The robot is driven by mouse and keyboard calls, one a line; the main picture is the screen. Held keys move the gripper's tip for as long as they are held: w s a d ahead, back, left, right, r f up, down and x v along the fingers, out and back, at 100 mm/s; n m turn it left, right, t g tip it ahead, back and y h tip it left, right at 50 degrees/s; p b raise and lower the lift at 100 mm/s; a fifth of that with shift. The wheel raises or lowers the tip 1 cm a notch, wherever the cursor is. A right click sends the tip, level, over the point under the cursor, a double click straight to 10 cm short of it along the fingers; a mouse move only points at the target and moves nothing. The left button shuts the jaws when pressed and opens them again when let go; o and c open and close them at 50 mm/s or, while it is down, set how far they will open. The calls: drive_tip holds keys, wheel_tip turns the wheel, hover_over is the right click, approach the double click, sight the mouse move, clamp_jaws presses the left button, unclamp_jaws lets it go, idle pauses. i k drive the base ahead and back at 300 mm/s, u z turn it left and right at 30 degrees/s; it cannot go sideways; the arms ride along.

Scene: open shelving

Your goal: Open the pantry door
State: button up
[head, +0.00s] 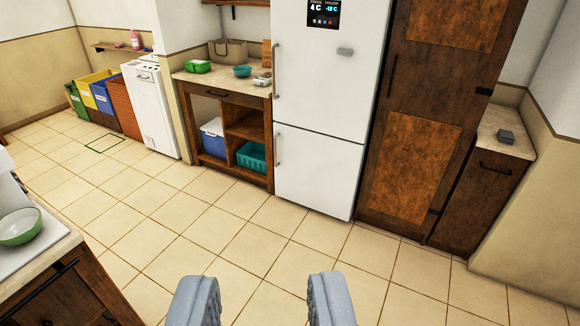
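The pantry door looks to be the tall dark brown wooden door (416,165) right of the fridge, with lighter burl panels. It looks shut. Its slim dark vertical handle (391,76) is near its left edge, and dark hinges show on its right edge. My gripper (258,295) is at the bottom middle of the head view, with two grey fingers wide apart and nothing between them. It is well short of the door, with open floor between them.
A white fridge (325,100) stands directly left of the door. A low dark cabinet (478,205) is at its right. A counter with a green bowl (20,226) is at the lower left. The tiled floor (190,220) ahead is clear.

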sight(446, 59)
drive_tip(key=u, duration=0.1)
drive_tip(key=i, duration=1.5)
drive_tip(key=z, duration=0.6)
drive_tip(key=i, duration=1.8)
drive_tip(key=z, duration=0.55)
